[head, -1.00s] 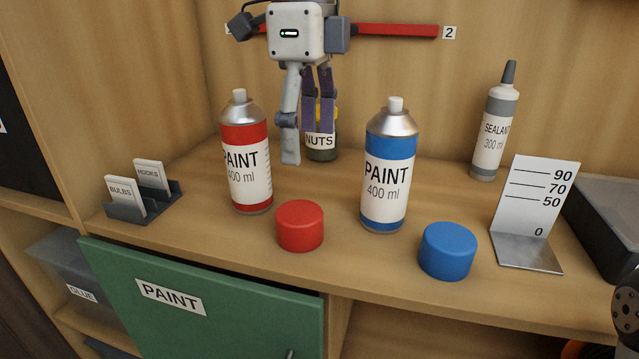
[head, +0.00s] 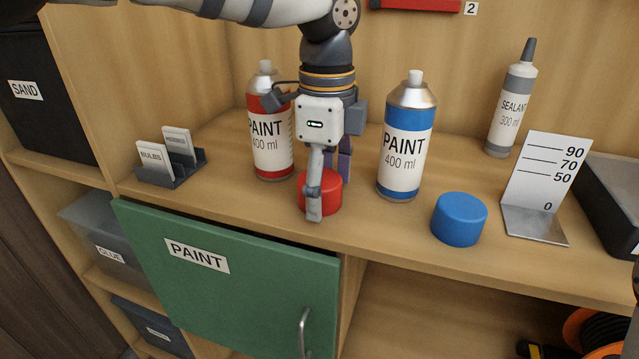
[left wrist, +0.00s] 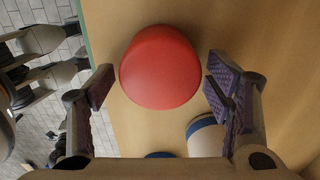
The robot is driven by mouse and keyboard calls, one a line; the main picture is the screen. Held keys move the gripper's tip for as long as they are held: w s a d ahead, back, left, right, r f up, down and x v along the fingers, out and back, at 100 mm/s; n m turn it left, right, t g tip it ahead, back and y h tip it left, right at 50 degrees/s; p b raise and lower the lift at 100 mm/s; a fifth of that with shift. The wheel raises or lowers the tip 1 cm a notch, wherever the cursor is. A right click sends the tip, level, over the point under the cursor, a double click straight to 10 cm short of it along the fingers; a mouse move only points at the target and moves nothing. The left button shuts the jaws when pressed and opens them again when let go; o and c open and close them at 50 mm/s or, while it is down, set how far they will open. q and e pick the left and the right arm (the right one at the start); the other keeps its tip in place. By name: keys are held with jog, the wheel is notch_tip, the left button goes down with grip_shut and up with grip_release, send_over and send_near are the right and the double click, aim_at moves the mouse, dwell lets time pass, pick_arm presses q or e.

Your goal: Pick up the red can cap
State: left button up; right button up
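The red can cap (head: 326,194) sits on the workbench in front of the red paint can (head: 268,130). My left gripper (head: 326,190) is lowered over it, with one finger in front of the cap and the other behind it in the head view. In the left wrist view the cap (left wrist: 160,67) lies between and slightly beyond the open fingertips (left wrist: 157,88), with a gap on each side. The fingers hold nothing. Part of the cap is hidden by the front finger in the head view. My right gripper is not in view.
The blue paint can (head: 406,140) stands right of the gripper, and the blue cap (head: 459,219) lies near the front edge. A height gauge (head: 538,190) and sealant tube (head: 511,105) are further right. A small label holder (head: 172,165) is at left.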

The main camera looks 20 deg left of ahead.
pick_arm(q)
jog(key=c, duration=0.5)
